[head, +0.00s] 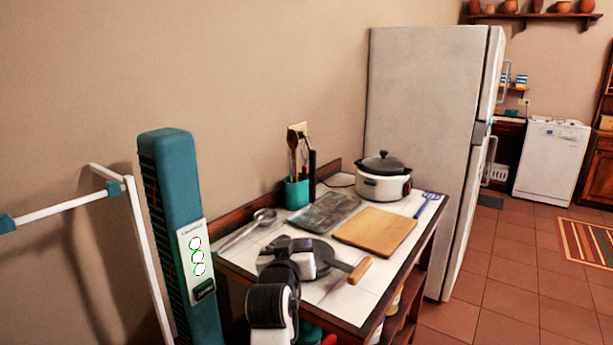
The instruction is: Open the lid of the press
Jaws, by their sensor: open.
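A dark, round, flat metal thing (325,253) with a wooden-tipped handle (360,270) lies near the front of the white-topped table; it looks like the press, closed flat. The handle points to the right. My gripper (300,256) is over its left part, seen from behind, and hides much of it. The gripper is open, and nothing shows held in it. I cannot tell whether its fingers touch the press.
A wooden cutting board (376,231) and a dark board (325,212) lie behind the press. A slow cooker (383,186), a teal utensil holder (297,194) and a ladle (263,216) stand or lie near the back. A fridge (428,130) stands behind the table.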

